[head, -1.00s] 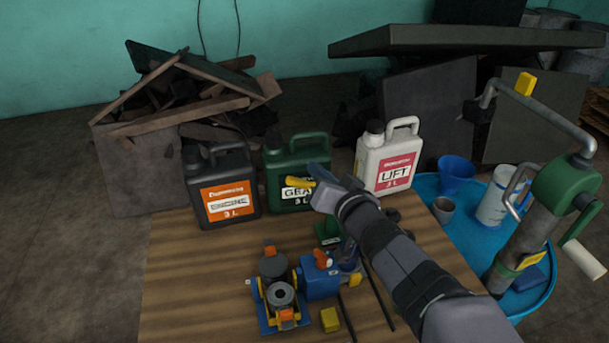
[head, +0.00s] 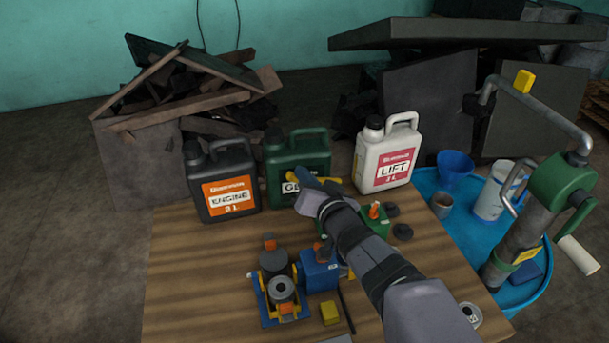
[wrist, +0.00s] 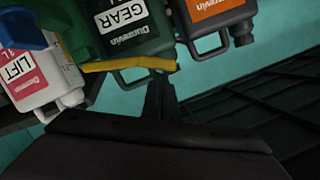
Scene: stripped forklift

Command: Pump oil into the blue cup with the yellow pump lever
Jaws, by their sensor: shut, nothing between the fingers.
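My gripper (head: 306,178) is shut and empty, in front of the green GEAR canister (head: 280,155). A yellow lever (head: 328,180) shows on both sides of its tip in the head view. The lever's mount is hidden behind my arm in the head view. A flared blue cup or funnel (head: 455,170) stands in the blue round tray (head: 520,294) on the right.
The black ENGINE canister (head: 222,180) and white LIFT canister (head: 387,155) flank the GEAR one. On the wooden table (head: 190,290) are a blue block (head: 318,272), a clamp-like fixture (head: 281,290), a green block (head: 374,222) and a yellow block (head: 329,313). A green-headed hand pump (head: 560,185) stands right.

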